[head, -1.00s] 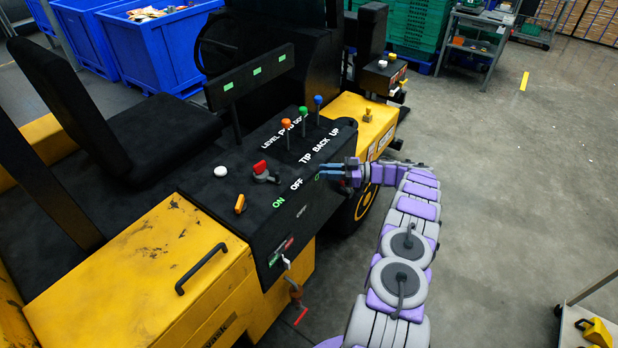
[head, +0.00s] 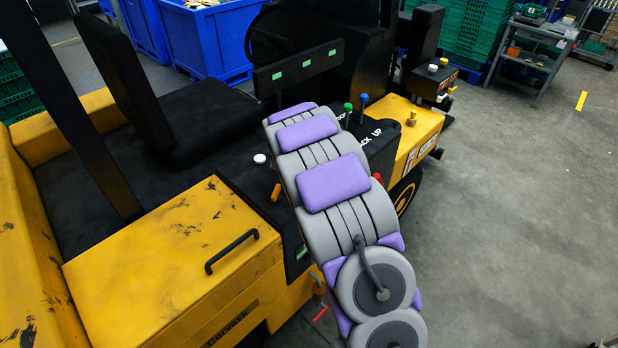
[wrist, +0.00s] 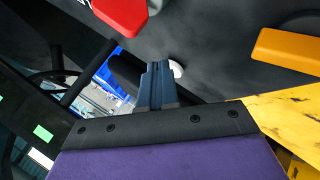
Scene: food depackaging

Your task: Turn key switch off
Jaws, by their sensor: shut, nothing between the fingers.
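A red knob (wrist: 120,12) shows at the top of the wrist view, cut by the frame edge. An orange knob (wrist: 290,50) is at the right there and stands on the dark panel in the head view (head: 276,192). I cannot tell for certain which one is the key switch. My gripper (wrist: 155,66) is shut and empty, below the red knob in the picture and left of the orange one, apart from both. A white button (wrist: 178,69) is partly behind its fingers. In the head view my arm hides the gripper and much of the panel.
Green (head: 347,110) and blue (head: 363,100) levers stand beyond my arm. A yellow body panel (head: 170,250) with a black handle (head: 231,251) is at the left. A black seat (head: 195,120) is behind.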

